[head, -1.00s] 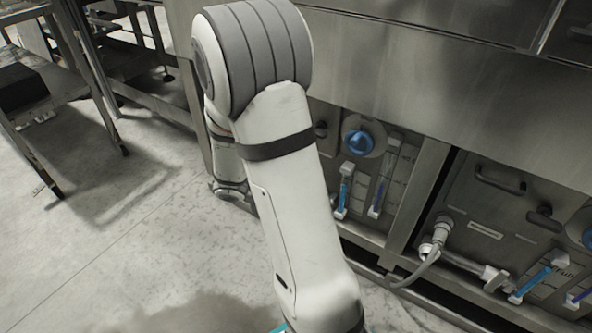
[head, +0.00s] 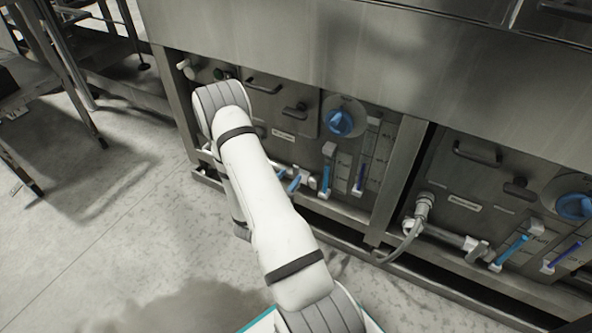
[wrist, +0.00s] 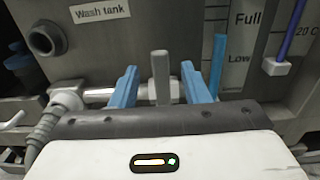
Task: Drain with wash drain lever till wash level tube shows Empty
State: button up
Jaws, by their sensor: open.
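The wash drain lever (wrist: 160,78) is a grey upright bar on the drain pipe in the wrist view. My gripper (wrist: 159,66) is open, with one blue finger on each side of the lever. Gaps show between fingers and lever. The wash level tube (wrist: 217,62) stands just right of the fingers; its blue column tops out between the Low and Full marks. No Empty mark can be read. In the head view, the tube (head: 326,180) shows right of my gripper (head: 289,179), which my arm partly covers.
A "Wash tank" label (wrist: 100,10) sits above the pipe. A temperature tube (wrist: 290,32) hangs at the right. In the head view, a blue knob (head: 340,122) is above the tubes, and a similar panel (head: 490,180) stands to the right. Floor at left is open.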

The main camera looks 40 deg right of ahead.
aim_at(295, 170)
jog(key=b+x, duration=0.1)
jog(key=x, duration=0.4)
jog(key=shift+d, duration=0.15)
grip_shut()
dwell(0.4)
